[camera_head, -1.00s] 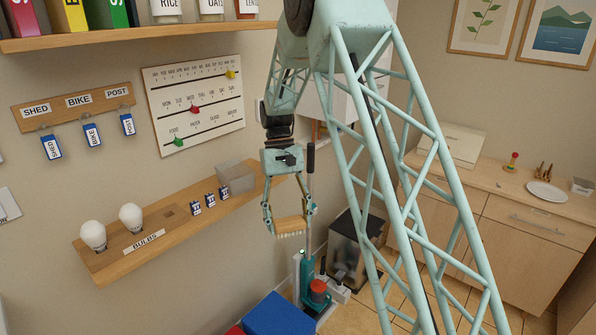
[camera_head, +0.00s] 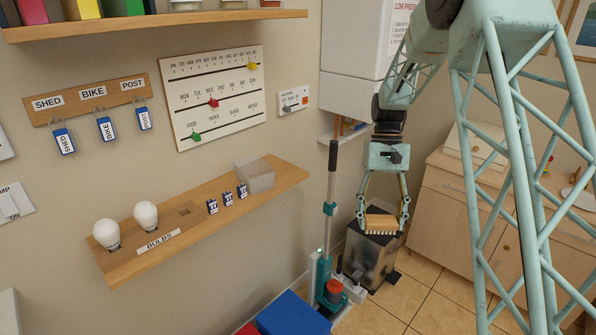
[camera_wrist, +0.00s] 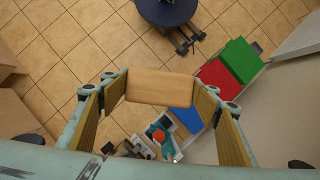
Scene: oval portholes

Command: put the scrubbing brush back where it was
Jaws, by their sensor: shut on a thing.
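The scrubbing brush (camera_head: 381,222) has a pale wooden block with light bristles pointing down. My gripper (camera_head: 383,213) is shut on the two ends of its block and holds it in the air, in front of the dark bin by the wall. In the wrist view the wooden back of the brush (camera_wrist: 160,87) sits between the two fingers of my gripper (camera_wrist: 163,92), with the tiled floor far below. Its bristles are hidden in that view.
Blue (camera_wrist: 187,119), red (camera_wrist: 218,78) and green (camera_wrist: 236,58) boxes line the wall. A wooden bulb shelf (camera_head: 215,225) is on the left wall.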

